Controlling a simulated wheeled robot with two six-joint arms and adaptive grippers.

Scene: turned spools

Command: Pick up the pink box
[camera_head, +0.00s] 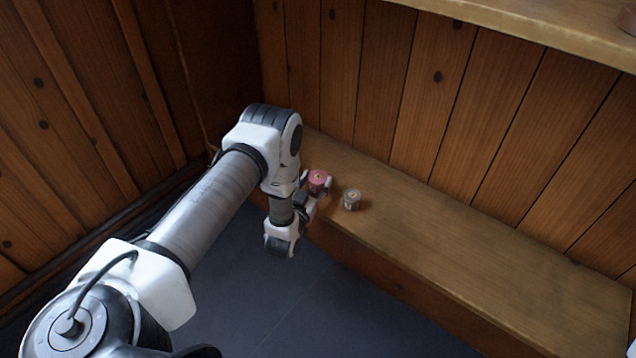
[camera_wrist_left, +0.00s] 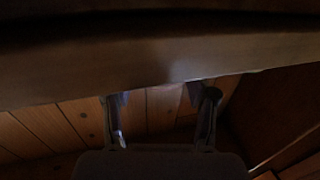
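The pink box (camera_head: 318,179) shows in the head view as a small, rounded pink thing at the left end of the wooden bench. My left gripper (camera_head: 316,183) reaches it from the left, with a fingertip on either side of it. Whether the fingers touch it cannot be told. In the dark left wrist view the two fingers of my left gripper (camera_wrist_left: 161,105) stand well apart. The pink box cannot be made out there. My right gripper is not in view.
A small grey-brown spool (camera_head: 352,199) stands on the bench just right of the pink box. The bench (camera_head: 470,255) is clear further right. A plank wall (camera_head: 400,90) rises behind it, and a shelf (camera_head: 540,30) hangs above at upper right.

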